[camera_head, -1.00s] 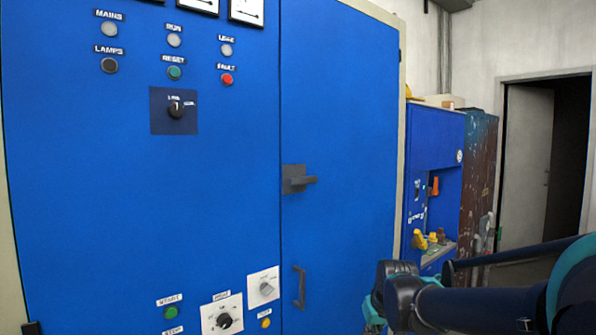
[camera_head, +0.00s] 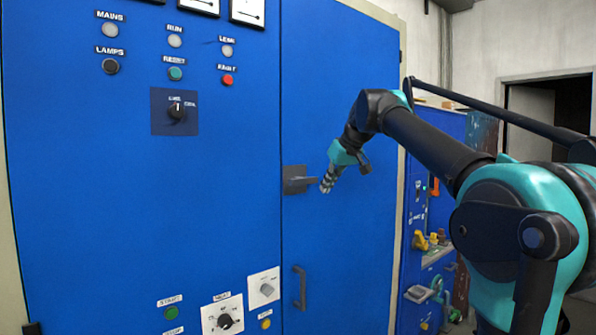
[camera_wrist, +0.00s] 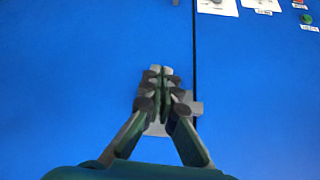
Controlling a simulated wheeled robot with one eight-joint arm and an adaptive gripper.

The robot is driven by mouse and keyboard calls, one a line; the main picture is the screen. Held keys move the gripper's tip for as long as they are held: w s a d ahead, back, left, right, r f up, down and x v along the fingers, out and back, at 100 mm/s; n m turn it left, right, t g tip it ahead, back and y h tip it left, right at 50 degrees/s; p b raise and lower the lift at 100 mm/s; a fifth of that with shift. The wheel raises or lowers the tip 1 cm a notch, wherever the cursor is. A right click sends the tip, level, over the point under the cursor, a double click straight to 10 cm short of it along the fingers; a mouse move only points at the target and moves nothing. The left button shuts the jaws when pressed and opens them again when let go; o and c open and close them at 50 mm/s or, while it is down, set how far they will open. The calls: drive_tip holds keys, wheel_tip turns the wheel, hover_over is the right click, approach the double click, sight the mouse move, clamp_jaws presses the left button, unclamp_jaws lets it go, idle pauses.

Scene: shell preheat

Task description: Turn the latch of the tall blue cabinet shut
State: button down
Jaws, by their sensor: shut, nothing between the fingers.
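The tall blue cabinet (camera_head: 340,120) fills much of the head view. Its dark grey latch (camera_head: 297,180) sits on the right door near the seam, with its lever lying horizontally and pointing right. My gripper (camera_head: 325,188) is shut and empty, with its fingertips at the right end of the lever. In the wrist view my closed fingers (camera_wrist: 163,74) lie in front of the grey latch (camera_wrist: 195,108) and hide part of it. I cannot tell whether they touch the lever.
A dark pull handle (camera_head: 300,287) is below the latch. The left panel carries lamps, buttons and a rotary switch (camera_head: 176,112). A smaller blue cabinet (camera_head: 418,215) with yellow and orange items stands to the right. An open doorway (camera_head: 570,115) is at the far right.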

drive_tip(key=s+a+r+n, duration=0.1)
drive_tip(key=a+r, duration=0.1)
drive_tip(key=r, duration=0.5)
drive_tip(key=s+a+r+y, duration=0.1)
drive_tip(key=a+r, duration=0.1)
drive_tip(key=r, duration=0.6)
drive_tip(key=shift+s+r+n+t+y, duration=0.2)
drive_tip(key=shift+n+t+y, duration=0.1)
drive_tip(key=shift+n, duration=0.1)
drive_tip(key=shift+w+a+f, duration=0.1)
drive_tip(key=shift+a+f, duration=0.05)
hover_over(298, 179)
wheel_tip(298, 179, down, 7)
drive_tip(key=shift+r, duration=0.1)
wheel_tip(298, 179, down, 3)
drive_tip(key=shift+f, duration=0.55)
